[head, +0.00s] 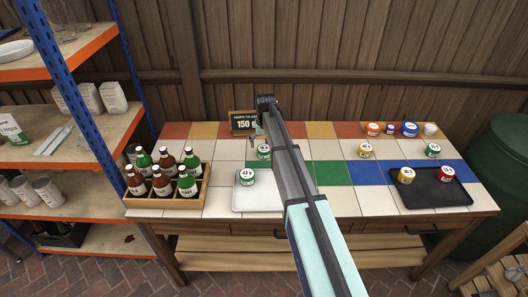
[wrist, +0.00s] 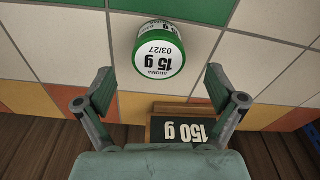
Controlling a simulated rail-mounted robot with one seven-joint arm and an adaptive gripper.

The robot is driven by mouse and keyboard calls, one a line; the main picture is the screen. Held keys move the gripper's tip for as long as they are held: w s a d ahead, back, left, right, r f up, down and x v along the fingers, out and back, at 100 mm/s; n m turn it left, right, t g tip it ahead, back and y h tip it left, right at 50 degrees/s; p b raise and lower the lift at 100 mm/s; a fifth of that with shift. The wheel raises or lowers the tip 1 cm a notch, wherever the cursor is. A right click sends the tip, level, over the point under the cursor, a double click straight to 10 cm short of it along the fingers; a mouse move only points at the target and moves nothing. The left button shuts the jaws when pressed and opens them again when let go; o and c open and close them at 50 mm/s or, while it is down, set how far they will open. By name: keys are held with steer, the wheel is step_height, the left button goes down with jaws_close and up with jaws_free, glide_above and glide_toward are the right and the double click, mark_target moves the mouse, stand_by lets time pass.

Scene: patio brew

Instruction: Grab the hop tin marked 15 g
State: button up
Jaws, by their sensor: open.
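A price-style sign reading 150 g (head: 243,122) stands behind the tin. A green-lidded tin (head: 247,177) sits on a white tray (head: 270,201). A bottle crate (head: 145,203) is left; a black tray (head: 462,191) with two tins is right. Several other tins stand back right.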

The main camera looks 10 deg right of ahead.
mark_target(264, 148)
steer(key=shift+w+f+p, duration=0.2)
steer(key=shift+f+p, duration=0.4)
steer(key=shift+f, duration=0.7)
steer(key=shift+w+f+p, duration=0.15)
steer(key=shift+f+p, duration=0.4)
steer(key=shift+f, duration=0.7)
steer(key=c, duration=1.1)
